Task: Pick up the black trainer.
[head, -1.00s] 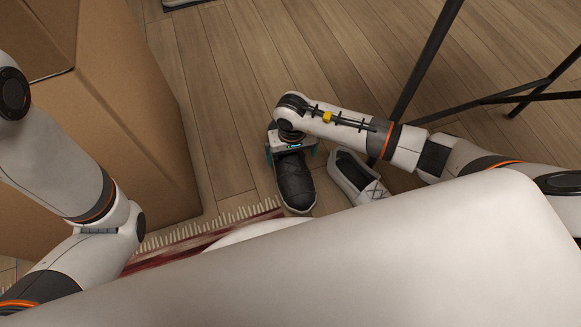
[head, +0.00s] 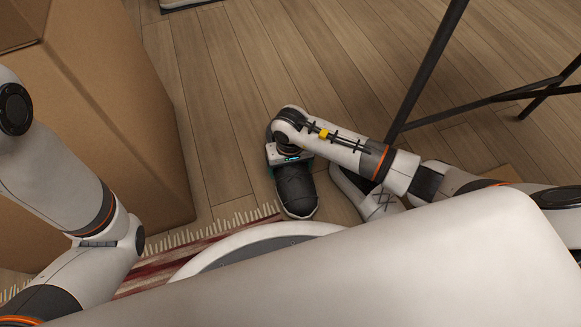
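The black trainer (head: 297,192) lies on the wooden floor, or very close above it, with its toe towards me. My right gripper (head: 290,165) comes down over its far end from above. A teal finger shows at the trainer's left side; the other finger is mostly hidden. The far end of the trainer is covered by my wrist, so I cannot tell whether the fingers press on it. My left arm shows at the left, but its gripper is out of view.
A white trainer (head: 381,205) lies just right, partly under my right forearm. A cardboard box (head: 130,110) stands at the left. A fringed red rug (head: 160,268) lies in front. Black metal legs (head: 425,75) stand at the right. The floor beyond the trainer is clear.

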